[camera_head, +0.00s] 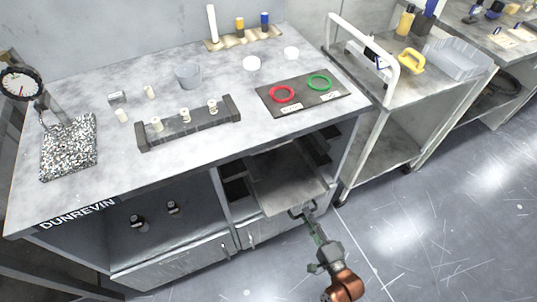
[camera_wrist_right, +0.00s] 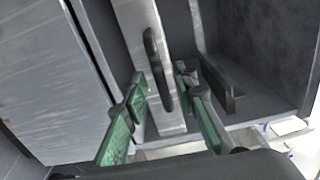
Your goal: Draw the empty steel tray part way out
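The empty steel tray (camera_head: 285,182) is a flat grey sheet in the open bay under the bench. It sticks out past the bench front, and its top is bare. Its dark bar handle (camera_head: 297,211) is on the front edge. In the right wrist view the handle (camera_wrist_right: 158,70) stands between the green fingers. My right gripper (camera_head: 310,220) is at the handle; in its wrist view the gripper (camera_wrist_right: 160,82) is open, with a gap visible beside the handle. Whether a finger touches the handle is not clear. My left gripper is not in view.
The bench (camera_head: 160,95) carries a dark rack (camera_head: 190,122), a mat (camera_head: 300,95) with red and green rings, cups and a dial gauge (camera_head: 20,85). A white-railed cart (camera_head: 380,100) stands close on the right. The floor (camera_head: 430,220) in front is clear.

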